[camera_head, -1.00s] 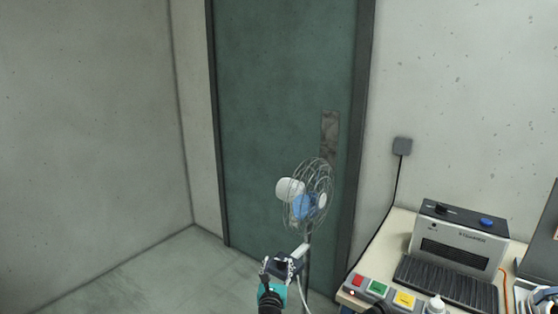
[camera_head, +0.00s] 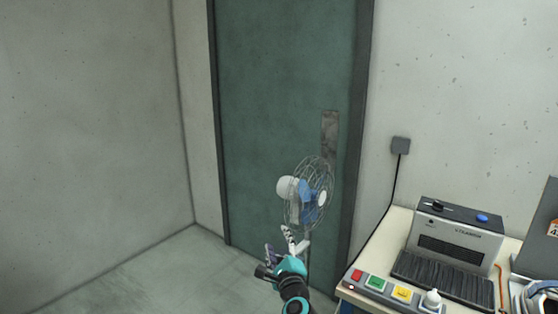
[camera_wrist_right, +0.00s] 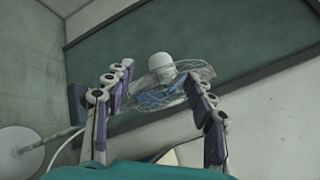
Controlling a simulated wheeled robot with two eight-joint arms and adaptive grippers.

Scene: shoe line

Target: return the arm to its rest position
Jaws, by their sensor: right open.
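My right gripper (camera_head: 279,240) shows low in the middle of the head view, with a teal body and dark grey-purple fingers. Its fingers point up and stand apart, with nothing between them. It is in front of the lower part of a fan (camera_head: 311,195) and overlaps it in the picture; I cannot tell the gap. In the right wrist view, the spread fingers (camera_wrist_right: 158,72) frame the fan, which lies beyond them. My left gripper is not in view.
A green door (camera_head: 275,100) stands behind the fan. The floor (camera_head: 160,275) at left is clear.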

